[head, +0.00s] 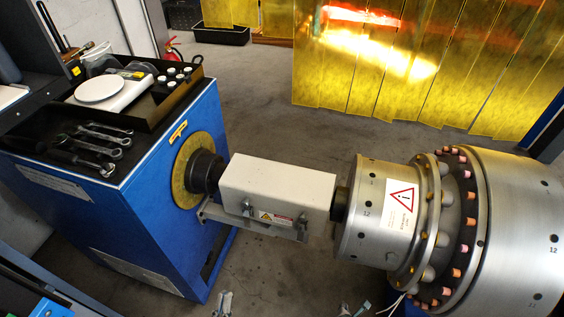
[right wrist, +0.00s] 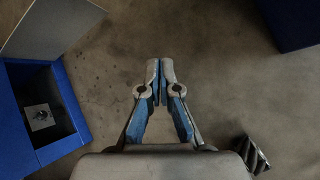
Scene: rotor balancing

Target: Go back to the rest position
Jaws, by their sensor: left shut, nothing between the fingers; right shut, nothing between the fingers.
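My left gripper (head: 223,303) shows at the bottom edge of the head view, left of centre, with only its tips in the picture. It is shut and empty, over the floor below the white guard box. My right gripper (head: 355,309) shows at the same edge further right, below the rotor's near end, and is mostly cut off. In the right wrist view the right gripper (right wrist: 160,68) points away from the camera, its two fingertips together with nothing between them. Bare floor lies behind it. Neither gripper appears to touch anything.
A blue drive cabinet (head: 165,165) carries a black tray (head: 150,121) and wrenches (head: 95,138). A white guard box (head: 275,190) spans to the large steel rotor (head: 515,225). Yellow curtains (head: 400,75) hang behind. The right wrist view shows a blue box (right wrist: 68,112) at left.

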